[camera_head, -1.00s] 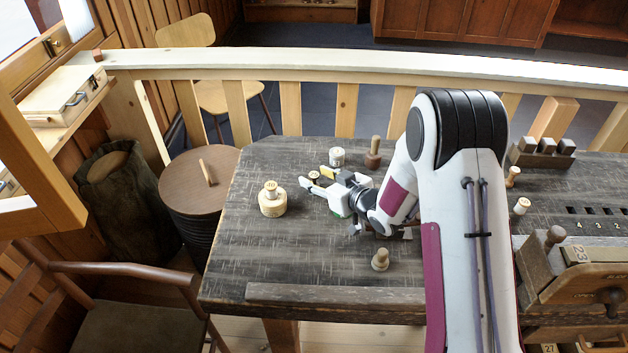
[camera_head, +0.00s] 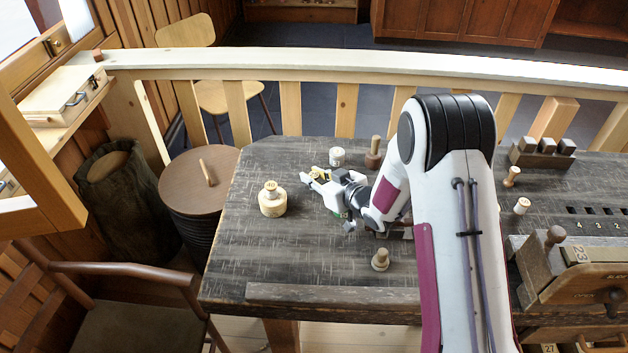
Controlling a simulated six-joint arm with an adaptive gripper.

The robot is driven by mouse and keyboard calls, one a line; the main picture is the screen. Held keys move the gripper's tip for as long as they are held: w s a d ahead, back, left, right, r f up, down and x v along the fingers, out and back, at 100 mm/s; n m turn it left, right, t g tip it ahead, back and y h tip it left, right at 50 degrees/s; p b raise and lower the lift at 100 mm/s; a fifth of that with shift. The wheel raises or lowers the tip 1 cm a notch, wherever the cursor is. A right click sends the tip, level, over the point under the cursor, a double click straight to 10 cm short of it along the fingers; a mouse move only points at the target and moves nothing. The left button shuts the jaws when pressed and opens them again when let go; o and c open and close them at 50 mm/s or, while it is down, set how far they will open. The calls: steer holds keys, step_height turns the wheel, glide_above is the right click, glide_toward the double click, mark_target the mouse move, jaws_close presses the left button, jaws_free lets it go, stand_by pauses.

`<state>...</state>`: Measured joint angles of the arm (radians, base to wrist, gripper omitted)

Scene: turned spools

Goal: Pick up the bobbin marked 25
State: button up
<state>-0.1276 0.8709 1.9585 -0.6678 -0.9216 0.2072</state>
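A small bobbin with a pale tan top (camera_head: 315,175) stands on the dark worn table, mostly hidden by my gripper. My gripper (camera_head: 313,177) reaches in from the right, low over the table, its fingers closed together on this bobbin. I cannot read a number on it.
Two more small bobbins, a tan one (camera_head: 511,176) and a white-topped one (camera_head: 522,205), stand at the right. A block rack (camera_head: 543,155) and a wooden box marked 23 (camera_head: 585,277) are beyond my arm. A raised strip (camera_head: 335,294) edges the table front. The left-front tabletop is clear.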

mark_target(314, 174)
steer(key=shift+r, duration=0.15)
steer(key=shift+r, duration=4.85)
